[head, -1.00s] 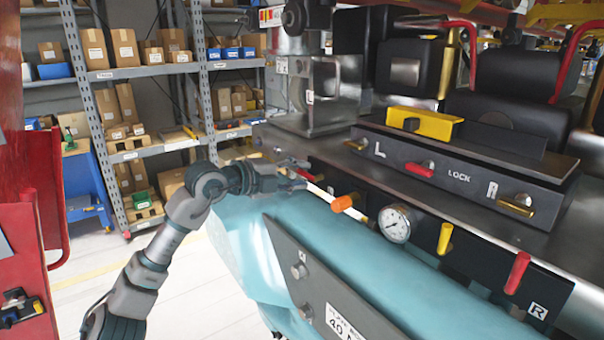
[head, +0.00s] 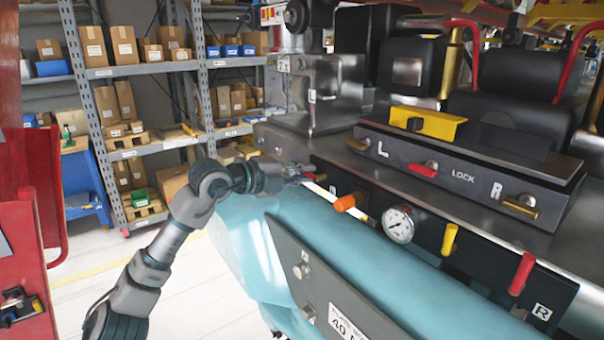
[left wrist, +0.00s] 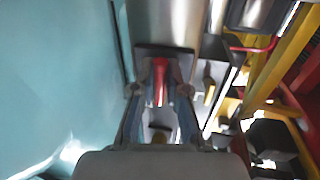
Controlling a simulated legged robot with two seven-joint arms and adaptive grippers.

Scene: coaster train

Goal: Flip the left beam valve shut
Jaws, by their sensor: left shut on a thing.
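The left beam valve shows in the left wrist view as a red handle (left wrist: 160,82) between my fingertips, in front of a dark plate. My left gripper (head: 298,176) is at the left end of the dark front panel, above the teal beam. In the left wrist view its two fingers (left wrist: 160,100) stand on either side of the red handle and are shut on it. My fingers hide most of the handle in the head view. My right gripper is not in view.
Right along the panel are an orange knob (head: 346,202), a pressure gauge (head: 398,224), a yellow lever (head: 449,239) and the right red lever (head: 522,273). The teal beam (head: 300,215) lies close below my wrist. A black lock box (head: 455,175) sits above.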

